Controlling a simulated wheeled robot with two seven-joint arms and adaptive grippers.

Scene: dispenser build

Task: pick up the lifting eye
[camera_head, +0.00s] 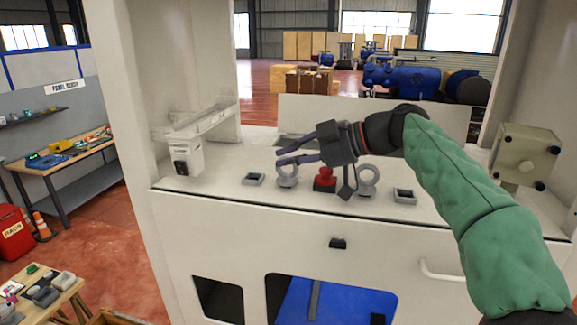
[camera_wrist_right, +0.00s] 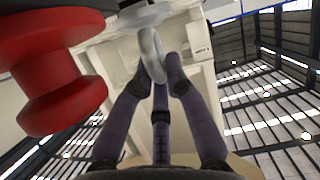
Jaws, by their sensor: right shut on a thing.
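A grey lifting eye (camera_head: 288,181) stands upright on the white deck, its ring upward. My right gripper (camera_head: 280,155) reaches over from the right, with its dark fingers at the ring's upper part. In the right wrist view the fingers (camera_wrist_right: 157,80) are closed about the pale grey ring (camera_wrist_right: 149,45). The eye's base still appears to be at the deck; I cannot tell whether it is lifted. A second grey lifting eye (camera_head: 368,182) stands further right, partly behind a gripper finger. My left gripper is not in view.
A red knob-like part (camera_head: 325,179) stands between the two eyes and looms close in the wrist view (camera_wrist_right: 55,85). Small grey square fittings (camera_head: 254,179) (camera_head: 405,196) flank them. White posts bound the deck, and a grey box (camera_head: 525,153) is at right.

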